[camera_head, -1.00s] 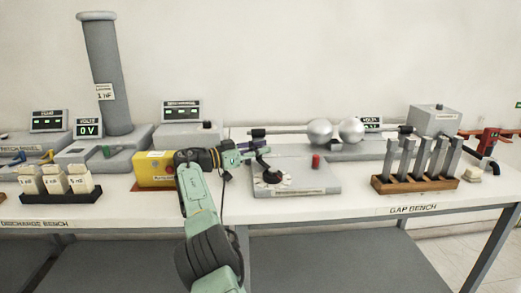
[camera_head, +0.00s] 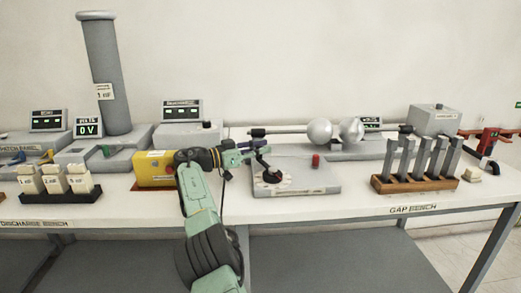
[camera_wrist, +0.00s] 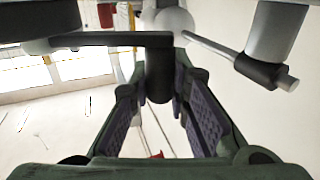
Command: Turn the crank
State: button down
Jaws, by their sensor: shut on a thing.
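My gripper (camera_head: 259,147) is at the crank's upper end, above the dial. In the wrist view, my gripper's two padded fingers (camera_wrist: 160,105) stand on either side of the crank's dark upright handle (camera_wrist: 159,82) and are shut on it. The flat crank arm (camera_wrist: 110,39) runs left from the handle to a dark round hub (camera_wrist: 48,44). The handle's contact faces are partly hidden by the fingers.
A red knob (camera_head: 316,160) stands on the same box, right of the dial. Two metal spheres (camera_head: 319,131) on a rod are behind it. A wooden rack (camera_head: 415,185) with several grey bars is to the right. A yellow box (camera_head: 155,169) is left of my wrist.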

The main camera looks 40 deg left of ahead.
jog(key=shift+d, duration=0.1)
jog(key=c, duration=1.5)
grip_release()
